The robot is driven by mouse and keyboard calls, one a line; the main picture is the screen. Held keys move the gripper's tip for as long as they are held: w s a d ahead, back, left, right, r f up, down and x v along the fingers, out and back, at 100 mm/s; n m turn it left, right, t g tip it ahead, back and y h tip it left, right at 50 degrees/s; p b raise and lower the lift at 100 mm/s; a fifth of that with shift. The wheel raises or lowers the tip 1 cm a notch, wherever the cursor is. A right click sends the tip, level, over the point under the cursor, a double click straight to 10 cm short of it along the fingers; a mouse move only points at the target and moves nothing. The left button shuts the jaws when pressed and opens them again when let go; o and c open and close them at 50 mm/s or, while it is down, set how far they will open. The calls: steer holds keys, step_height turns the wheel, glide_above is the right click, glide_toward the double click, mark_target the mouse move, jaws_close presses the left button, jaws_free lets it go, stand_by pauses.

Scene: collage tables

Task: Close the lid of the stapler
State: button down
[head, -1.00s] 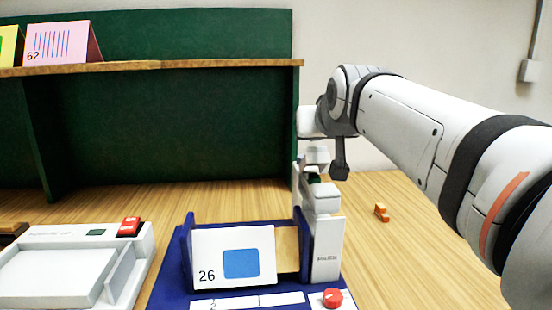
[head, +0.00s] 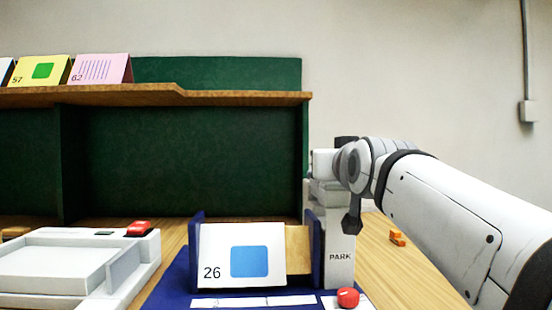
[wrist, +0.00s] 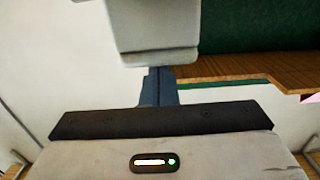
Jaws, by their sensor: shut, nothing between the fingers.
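A small orange object (head: 397,238) lies on the wooden table to the right of the white post in the head view. It may be the stapler, but it is too small to tell how its lid stands. It does not show in the wrist view. My gripper (wrist: 157,38) is shut and empty in the wrist view, high off the table. In the head view my arm's end is left of the orange object and beyond the post's top; the fingers are mostly hidden there.
A blue stand (head: 196,260) holds a white card 26 (head: 215,245); a white post marked PARK (head: 340,262) and a red knob (head: 348,298) are beside it. A white tray device (head: 60,262) is left. A green-backed shelf (head: 190,155) rises behind. Table around the orange object looks clear.

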steer(key=shift+s+f+b, duration=0.25)
steer(key=shift+f+b, duration=0.1)
steer(key=shift+f, duration=0.4)
